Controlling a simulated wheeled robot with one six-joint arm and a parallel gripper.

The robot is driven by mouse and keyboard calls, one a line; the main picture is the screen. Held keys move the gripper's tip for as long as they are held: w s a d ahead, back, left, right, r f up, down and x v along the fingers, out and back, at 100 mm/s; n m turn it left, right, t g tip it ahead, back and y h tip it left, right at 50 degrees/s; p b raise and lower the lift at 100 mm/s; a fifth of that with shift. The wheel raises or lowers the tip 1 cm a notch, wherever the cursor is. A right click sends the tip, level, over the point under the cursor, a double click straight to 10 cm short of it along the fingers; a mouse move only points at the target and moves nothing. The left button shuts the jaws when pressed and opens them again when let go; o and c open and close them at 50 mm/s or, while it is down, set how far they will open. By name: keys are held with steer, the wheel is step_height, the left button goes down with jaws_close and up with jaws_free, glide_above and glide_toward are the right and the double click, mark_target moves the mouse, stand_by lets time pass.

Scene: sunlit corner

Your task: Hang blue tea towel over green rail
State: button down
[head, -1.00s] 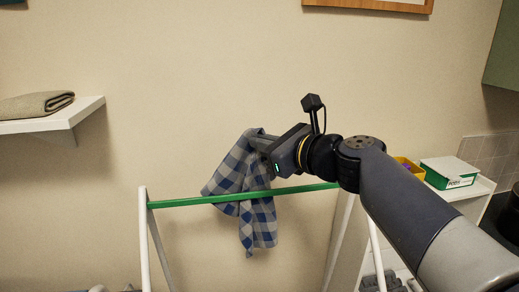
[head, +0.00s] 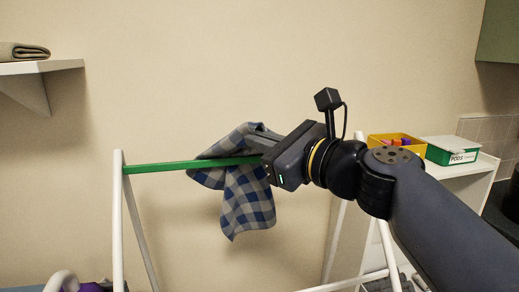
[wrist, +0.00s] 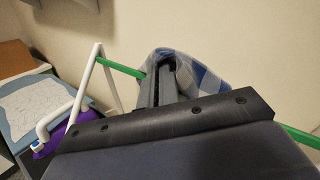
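The blue and white checked tea towel (head: 246,200) is bunched at the top in my gripper (head: 255,135) and hangs down in folds. The green rail (head: 160,166) crosses in front of the towel in the head view, with cloth showing above and below it. My gripper is shut on the towel just above the rail. In the wrist view, my fingers (wrist: 162,84) reach across the rail (wrist: 120,66), with towel (wrist: 205,78) around their tips. My wrist hides the rail's right part in the head view. I cannot tell whether the cloth rests on the rail.
White posts (head: 118,215) hold the rail. A wall shelf (head: 40,67) with a folded cloth (head: 22,51) is at left. A yellow bin (head: 396,146) and a green box (head: 452,150) stand at right. A purple item (wrist: 58,140) is near the left post.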

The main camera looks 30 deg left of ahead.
step_height(320, 180, down, 10)
steer(key=y+b, duration=0.1)
steer(key=b, duration=1.1)
steer(key=shift+s+d+r+n+b, duration=0.2)
steer(key=shift+s+d+n+b, duration=0.05)
steer(key=shift+n+b, duration=0.15)
steer(key=c, duration=1)
jaws_free()
steer(key=shift+s, duration=0.1)
